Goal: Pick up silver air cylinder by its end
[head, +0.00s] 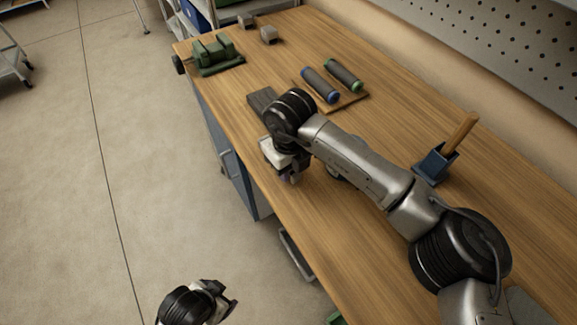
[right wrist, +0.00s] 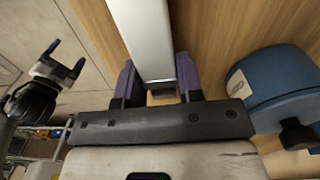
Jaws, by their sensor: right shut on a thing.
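The silver air cylinder (right wrist: 148,35) shows in the right wrist view as a long, flat-sided silver bar, with its near end between the purple fingers of my right gripper (right wrist: 160,82). The gripper is shut on that end. In the head view my right gripper (head: 292,176) is low over the bench's front edge, and I cannot make out the cylinder there, as my arm covers that spot. My left gripper (head: 228,301) is off the bench over the floor. It also shows in the right wrist view (right wrist: 68,62), its fingers apart and empty.
A blue round object (right wrist: 280,85) is close on the right in the wrist view. On the wooden bench (head: 400,110) are a green vise (head: 215,54), two dark rollers with blue (head: 320,86) and green (head: 345,76) ends, a grey block (head: 262,101) and a blue holder (head: 434,164).

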